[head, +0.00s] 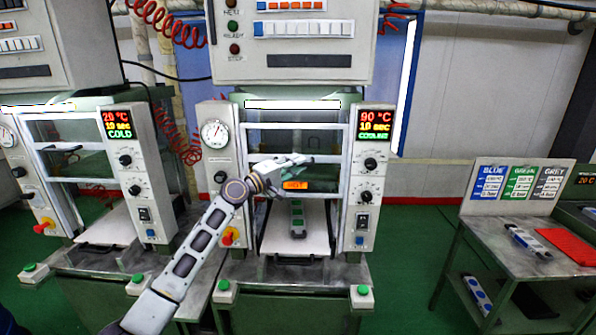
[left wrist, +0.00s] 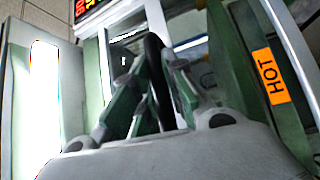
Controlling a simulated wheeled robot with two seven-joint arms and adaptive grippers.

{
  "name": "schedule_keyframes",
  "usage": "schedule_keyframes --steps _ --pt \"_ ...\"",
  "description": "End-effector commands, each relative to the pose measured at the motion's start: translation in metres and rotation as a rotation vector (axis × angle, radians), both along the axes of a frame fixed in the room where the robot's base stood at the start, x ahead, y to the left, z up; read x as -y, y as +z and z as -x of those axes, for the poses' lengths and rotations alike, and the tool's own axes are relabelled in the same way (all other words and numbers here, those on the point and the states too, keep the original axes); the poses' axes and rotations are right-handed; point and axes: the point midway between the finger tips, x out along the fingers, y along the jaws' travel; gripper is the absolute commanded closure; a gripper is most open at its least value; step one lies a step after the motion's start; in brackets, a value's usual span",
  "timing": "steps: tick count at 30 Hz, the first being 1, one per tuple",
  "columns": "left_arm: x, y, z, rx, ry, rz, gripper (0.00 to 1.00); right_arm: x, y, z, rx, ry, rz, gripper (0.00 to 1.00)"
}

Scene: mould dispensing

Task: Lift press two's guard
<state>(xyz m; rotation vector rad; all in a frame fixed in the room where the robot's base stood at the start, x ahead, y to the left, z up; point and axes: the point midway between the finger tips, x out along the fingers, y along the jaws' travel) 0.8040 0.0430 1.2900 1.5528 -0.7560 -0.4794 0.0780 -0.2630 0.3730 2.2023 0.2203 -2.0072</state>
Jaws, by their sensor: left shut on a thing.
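My left gripper (head: 296,161) reaches in from the left to the front of this guard. In the left wrist view its fingers (left wrist: 150,95) are closed around a black handle (left wrist: 158,80), which appears to be the guard's. In the head view the gripper hides the handle. My right gripper is not in view.
An orange HOT label (head: 297,184) is just below the gripper. Another press (head: 137,180), reading COLD, is at the left. A side table (head: 475,232) stands at the right, with green floor between.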

Motion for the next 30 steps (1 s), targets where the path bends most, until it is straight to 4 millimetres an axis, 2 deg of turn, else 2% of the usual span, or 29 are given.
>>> schedule_keyframes --steps 1,9,25,26,30 --pt "0.000 0.011 0.000 0.002 0.000 0.002 1.00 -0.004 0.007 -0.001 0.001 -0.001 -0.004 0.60" --pt "-0.001 0.029 0.000 0.001 0.000 0.001 1.00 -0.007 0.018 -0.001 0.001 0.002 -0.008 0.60" --pt "-0.001 0.032 0.000 0.000 0.000 0.001 1.00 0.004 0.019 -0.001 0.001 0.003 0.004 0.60" --pt "-0.001 0.031 0.000 0.000 0.000 0.001 0.82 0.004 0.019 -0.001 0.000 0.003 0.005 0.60" --pt "-0.001 0.031 0.000 0.000 0.000 0.001 0.65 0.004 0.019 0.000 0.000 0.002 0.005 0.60"
